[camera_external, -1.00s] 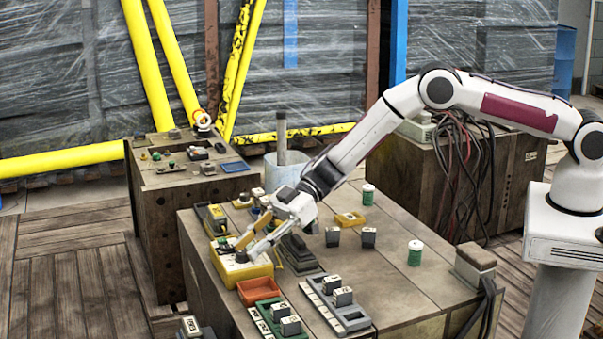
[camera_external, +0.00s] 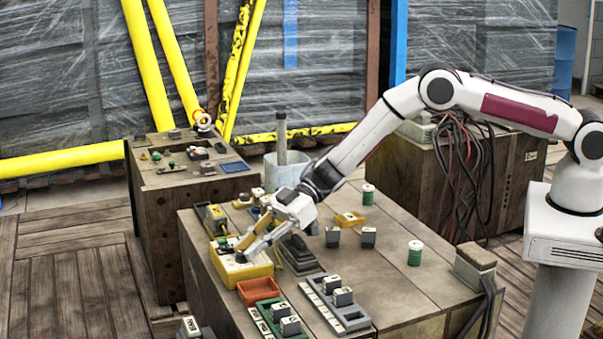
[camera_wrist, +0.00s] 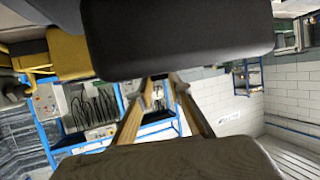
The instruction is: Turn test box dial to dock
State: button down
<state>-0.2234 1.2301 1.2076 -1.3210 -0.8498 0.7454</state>
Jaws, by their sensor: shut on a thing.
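The yellow test box (camera_external: 262,270) sits at the left edge of the crate-like wooden table. Its pale top carries a dial, largely hidden by my fingertips and too small to read. My gripper (camera_external: 241,251) reaches down from the right and is shut on the dial. The dial's pointer and the dock mark cannot be made out. In the wrist view a dark block fills the top and a brown surface the bottom; neither the dial nor its marks can be told there.
An orange tray (camera_external: 259,291) stands just in front of the test box. A dark stepped block (camera_external: 297,256) is close on its right. Green (camera_external: 268,317) and grey (camera_external: 355,322) racks with blocks lie nearer. The table's right middle is mostly clear around a green spool (camera_external: 415,253).

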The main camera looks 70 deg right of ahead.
jog(key=shift+s+a+m+t+h, duration=0.15)
jog(key=shift+s+m+t+h, duration=0.1)
jog(key=shift+m+t+h, duration=0.65)
jog(key=shift+s+a+m+t+h, duration=0.15)
jog(key=shift+m+t+h, duration=0.15)
jog(key=shift+m+t, duration=0.6)
jog(key=shift+m, duration=0.3)
jog(key=shift+s+a+r+m+t+h, duration=0.1)
jog(key=shift+m+t+h, duration=0.55)
jog(key=shift+m+h, duration=0.1)
jog(key=shift+a+m+t+h, duration=0.1)
jog(key=shift+m+t+h, duration=0.55)
jog(key=shift+h, duration=0.1)
jog(key=c, duration=2.1)
grip_release()
jog(key=shift+c, duration=0.2)
jog(key=shift+s+d, duration=0.1)
jog(key=shift+s, duration=0.05)
jog(key=v, duration=1.1)
jog(key=shift+s+d+r, duration=0.2)
jog(key=shift+s, duration=0.05)
